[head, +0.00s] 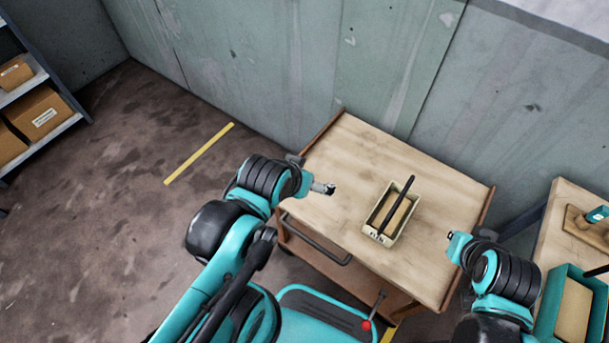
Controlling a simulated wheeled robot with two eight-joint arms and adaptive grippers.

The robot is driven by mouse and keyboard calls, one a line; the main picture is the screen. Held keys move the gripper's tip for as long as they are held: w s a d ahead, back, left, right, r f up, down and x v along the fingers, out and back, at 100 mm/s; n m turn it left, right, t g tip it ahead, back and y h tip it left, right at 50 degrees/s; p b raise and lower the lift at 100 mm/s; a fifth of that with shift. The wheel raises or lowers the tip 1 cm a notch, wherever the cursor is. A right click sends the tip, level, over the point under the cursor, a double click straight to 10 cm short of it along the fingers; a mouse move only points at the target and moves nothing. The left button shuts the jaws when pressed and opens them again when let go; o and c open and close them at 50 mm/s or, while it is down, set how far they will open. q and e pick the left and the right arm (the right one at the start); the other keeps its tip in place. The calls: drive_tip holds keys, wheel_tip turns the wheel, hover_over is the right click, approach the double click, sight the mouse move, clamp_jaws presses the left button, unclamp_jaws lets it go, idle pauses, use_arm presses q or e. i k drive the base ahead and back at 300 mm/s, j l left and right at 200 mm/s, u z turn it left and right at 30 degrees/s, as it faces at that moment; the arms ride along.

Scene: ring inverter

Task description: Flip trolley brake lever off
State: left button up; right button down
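The trolley (350,150) has a pale wooden top with brown edges and stands against the wall in the middle of the head view. A lever with a red knob (367,325) shows low at its front, near the bottom edge of the view; its knob end points down in the picture. My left gripper (329,189) is over the left part of the trolley top, away from the lever. My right gripper (451,236) is near the trolley's right front edge, up and right of the lever. Both fingertips are too small to judge, and I see nothing held in them.
A cream tray (372,234) with a dark bar across it sits on the trolley top. A dark handle bar (316,240) runs along the trolley's front. A bench (562,200) with a teal tray (545,318) stands at right. Shelves with boxes (38,113) stand far left. The left floor is clear.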

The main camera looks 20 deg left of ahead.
sight(367, 325)
drive_tip(key=k, duration=0.45)
drive_tip(key=k+j+u, duration=0.15)
drive_tip(key=k, duration=0.25)
drive_tip(key=z, duration=0.5)
drive_tip(key=j+z, duration=0.2)
drive_tip(key=j, duration=0.15)
drive_tip(key=k+j+z, duration=0.2)
drive_tip(key=j, duration=0.2)
drive_tip(key=j+z, duration=0.2)
drive_tip(key=j, duration=0.15)
drive_tip(key=k+j+z, duration=0.2)
drive_tip(key=j, duration=0.15)
drive_tip(key=k+j, duration=0.15)
drive_tip(key=j, duration=0.25)
drive_tip(key=k+j, duration=0.15)
drive_tip(key=j, duration=0.25)
drive_tip(key=k+j, duration=0.1)
drive_tip(key=j, duration=0.3)
drive_tip(key=k+j+z, duration=0.1)
drive_tip(key=j, duration=0.3)
drive_tip(key=k, duration=0.05)
